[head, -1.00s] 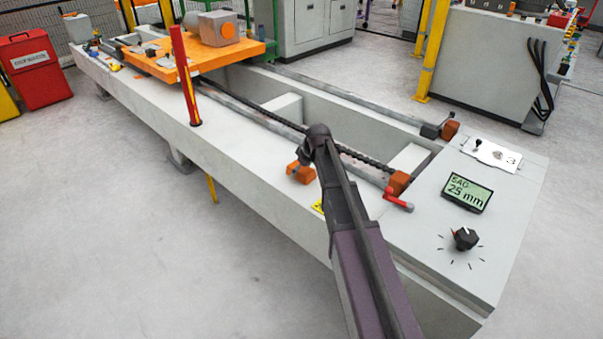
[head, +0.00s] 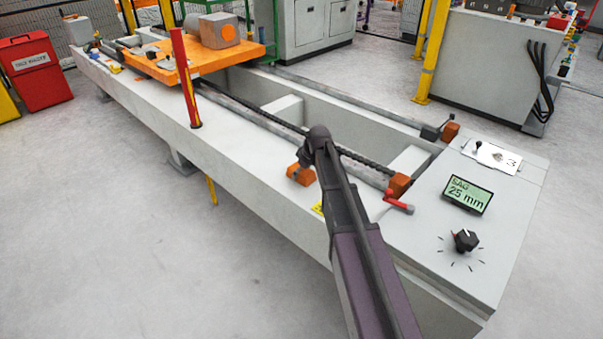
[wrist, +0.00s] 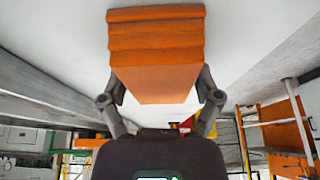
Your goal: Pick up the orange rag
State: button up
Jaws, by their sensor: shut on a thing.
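The orange rag (wrist: 155,50) is a folded, layered block in the wrist view, between the two fingers of my gripper (wrist: 162,84). The fingers press on its left and right sides. In the head view the rag (head: 299,175) shows as a small orange patch just left of my arm's end, over the near beam of the white bench. My gripper is mostly hidden there behind my own arm. I cannot tell whether the rag touches the beam or hangs just above it.
The white gantry bench (head: 250,165) has a long open trough with a dark chain (head: 350,153). A red-handled lever (head: 399,203), orange-brown end block (head: 400,183), display (head: 467,196) and black knob (head: 465,240) are to the right. A red-yellow post (head: 187,80) stands to the left.

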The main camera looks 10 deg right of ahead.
jog(key=shift+r, duration=0.15)
notch_tip(320, 180, up, 10)
jog(key=p, duration=1)
jog(key=shift+r, duration=0.1)
dwell(0.4)
jog(key=o, duration=0.3)
jog(key=shift+c, duration=0.8)
